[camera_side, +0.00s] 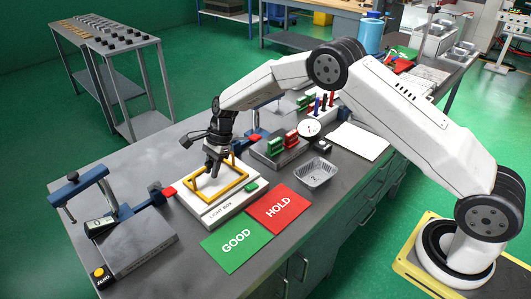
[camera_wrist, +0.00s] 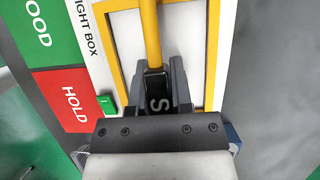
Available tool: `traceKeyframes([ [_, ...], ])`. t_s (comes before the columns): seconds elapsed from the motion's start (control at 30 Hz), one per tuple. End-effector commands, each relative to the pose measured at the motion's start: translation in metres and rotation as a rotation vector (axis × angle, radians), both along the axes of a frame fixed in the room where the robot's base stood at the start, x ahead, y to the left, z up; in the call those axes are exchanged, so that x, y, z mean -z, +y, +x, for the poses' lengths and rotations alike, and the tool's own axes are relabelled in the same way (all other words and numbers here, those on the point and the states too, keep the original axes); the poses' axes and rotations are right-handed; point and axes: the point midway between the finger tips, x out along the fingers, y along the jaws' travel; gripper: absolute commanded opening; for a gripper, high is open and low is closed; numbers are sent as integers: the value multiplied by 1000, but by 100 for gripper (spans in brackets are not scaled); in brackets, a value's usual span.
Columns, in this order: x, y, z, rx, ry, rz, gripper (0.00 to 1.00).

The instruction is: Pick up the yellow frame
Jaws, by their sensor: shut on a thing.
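The yellow frame (camera_side: 230,191) is a rectangular outline with a middle bar, at the white light box (camera_side: 211,213). I cannot tell whether it rests on the box or is slightly clear of it. My gripper (camera_side: 212,168) points down over the frame's middle. The fingers hide part of the bar.
A green GOOD card (camera_side: 236,244) and a red HOLD card (camera_side: 279,209) lie in front of the light box. A foil tray (camera_side: 315,174) stands to the right. A blue-armed fixture (camera_side: 105,225) stands at left. Bare bench lies at back left.

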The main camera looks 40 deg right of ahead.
Motion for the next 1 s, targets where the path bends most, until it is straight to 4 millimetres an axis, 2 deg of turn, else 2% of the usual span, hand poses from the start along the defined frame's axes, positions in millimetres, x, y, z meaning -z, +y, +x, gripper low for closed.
traceKeyframes([
  [0.37,-8,0,1,1,-2,0,0],
  [0.6,-34,0,1,-1,-5,0,0],
  [0.77,-47,-2,-11,0,-2,0,0],
  [1.0,-73,-6,-34,1,-2,1,0],
])
